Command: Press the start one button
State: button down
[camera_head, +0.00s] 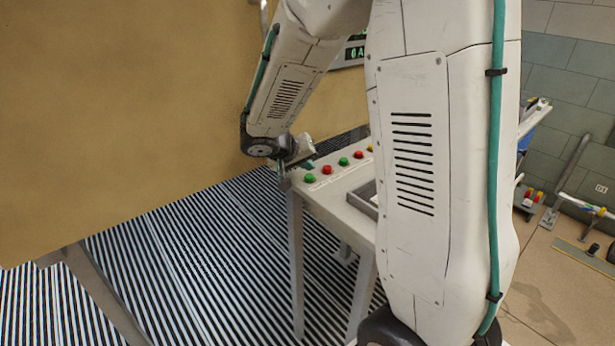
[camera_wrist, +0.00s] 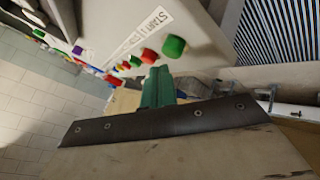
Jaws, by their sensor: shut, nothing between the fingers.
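The panel (camera_head: 335,195) is a pale sloped desk top with a row of round buttons. A green button (camera_head: 310,178) sits at its near left end, with a red button (camera_head: 327,170) beside it. In the wrist view, the end green button (camera_wrist: 173,46) and red button (camera_wrist: 148,56) show close to my fingers. A white label reading START with a partly readable number lies by them. My gripper (camera_head: 310,164) is shut and empty, near the end of the row. Its green fingers (camera_wrist: 157,75) point toward the panel. I cannot tell whether they touch a button.
Another green button (camera_head: 343,161) and red button (camera_head: 358,154) continue the row. A tan wall (camera_head: 120,110) stands at the left. Striped flooring (camera_head: 220,270) runs around the panel's legs. My arm hides the panel's right part. Pipes and tools lie on the floor at right.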

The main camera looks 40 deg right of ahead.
aim_at(307, 178)
jog(key=shift+f, duration=0.15)
jog(key=shift+f, duration=0.3)
jog(key=shift+f, duration=0.45)
dwell(0.6)
jog(key=shift+r, duration=0.9)
jog(key=shift+r, duration=2.5)
